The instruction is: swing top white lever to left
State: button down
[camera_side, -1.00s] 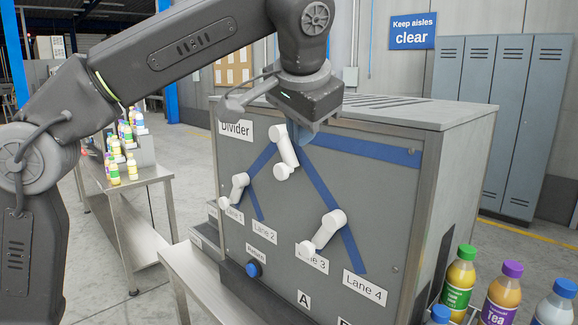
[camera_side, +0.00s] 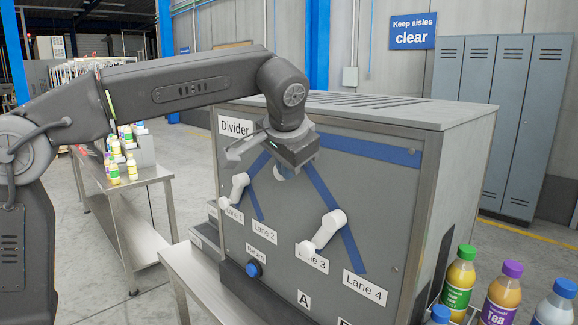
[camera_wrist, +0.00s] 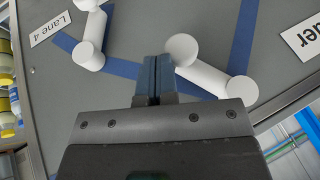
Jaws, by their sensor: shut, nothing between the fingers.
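The top white lever (camera_wrist: 213,71) is on the grey divider panel (camera_side: 370,190). In the side view my gripper hides most of it, and only a small white end (camera_side: 280,174) shows below the gripper. In the wrist view, its round end is just right of my fingertips. My gripper (camera_wrist: 158,74) is shut and empty beside that end; I cannot tell whether they touch. The side view hides the fingertips. The lower right white lever (camera_side: 325,231) is over the Lane 3 side, and the lower left white lever (camera_side: 238,188) is near Lane 1.
Blue stripes (camera_side: 330,205) mark the lanes on the panel. A blue Return button (camera_side: 254,269) is low on the panel. Bottles (camera_side: 460,282) stand at the front right. A bench (camera_side: 205,285) runs along the panel's left foot.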

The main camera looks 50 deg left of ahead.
aim_at(278, 178)
dwell(0.3)
jog(key=a+f+y, duration=0.1)
jog(key=y, duration=0.1)
jog(key=a+f+m+y, duration=0.1)
jog(key=y, duration=0.1)
jog(key=a+f+y, duration=0.1)
jog(key=shift+m+t+y, duration=0.3)
jog(key=shift+y, duration=0.1)
jog(key=shift+a+f+m+t+y, duration=0.15)
jog(key=shift+a+f+m+y, duration=0.1)
jog(key=shift+a+y, duration=0.5)
jog(key=shift+a+f+m+t+y, duration=0.1)
jog(key=shift+a+m+t+y, duration=0.1)
jog(key=shift+a+y, duration=0.5)
jog(key=shift+a+f+m+t+y, duration=0.15)
jog(key=shift+a+f+m+y, duration=0.1)
jog(key=shift+a+y, duration=0.45)
jog(key=shift+a, duration=0.15)
